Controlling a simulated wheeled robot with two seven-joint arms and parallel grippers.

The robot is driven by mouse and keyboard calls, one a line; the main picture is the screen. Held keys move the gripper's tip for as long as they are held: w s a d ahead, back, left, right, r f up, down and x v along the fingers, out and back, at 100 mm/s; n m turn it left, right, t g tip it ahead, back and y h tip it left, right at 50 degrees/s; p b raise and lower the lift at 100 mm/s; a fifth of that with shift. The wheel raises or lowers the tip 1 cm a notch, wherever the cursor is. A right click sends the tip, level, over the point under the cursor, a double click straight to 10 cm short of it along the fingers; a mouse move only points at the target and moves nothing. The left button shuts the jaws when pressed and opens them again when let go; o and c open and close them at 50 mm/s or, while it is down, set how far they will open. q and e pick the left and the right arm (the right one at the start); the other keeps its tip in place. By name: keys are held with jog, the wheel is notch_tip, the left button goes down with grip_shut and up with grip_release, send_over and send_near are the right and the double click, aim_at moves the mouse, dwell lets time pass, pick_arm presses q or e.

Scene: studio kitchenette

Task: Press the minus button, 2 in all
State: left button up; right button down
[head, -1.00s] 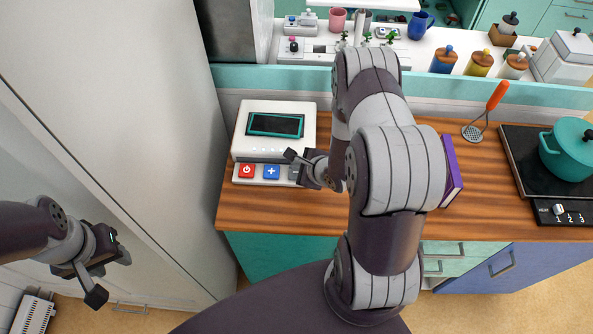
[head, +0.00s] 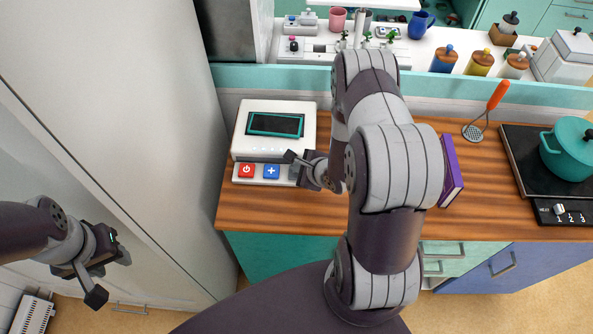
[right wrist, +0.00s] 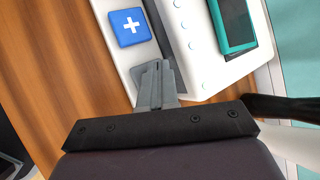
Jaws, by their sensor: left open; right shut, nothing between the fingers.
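The white device (head: 240,150) with a dark screen (head: 275,125) stands at the left end of the wooden counter. Its front strip carries a red power button (head: 246,171), a blue plus button (head: 271,172) and, right of it, a grey button (head: 293,173), mostly hidden by my right gripper. My right gripper (head: 291,157) is shut and empty, over that grey button. In the right wrist view its fingers (right wrist: 157,70) reach the strip beside the plus button (right wrist: 129,27); I cannot tell whether they touch the grey button. My left gripper (head: 110,277) is open and empty, low at the left.
A purple book (head: 451,172) stands right of my right arm. A masher (head: 485,115), a teal pot (head: 568,148) and a dark hob (head: 520,165) are further right. A tall pale cabinet (head: 120,100) fills the left. Counter in front of the device is bare.

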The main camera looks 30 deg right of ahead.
jog(key=shift+f, duration=0.45)
dwell(0.6)
jog(key=shift+r, duration=0.15)
jog(key=shift+r+p, duration=0.7)
jog(key=shift+r, duration=0.05)
notch_tip(320, 180, up, 5)
jog(key=p, duration=0.5)
dwell(2.3)
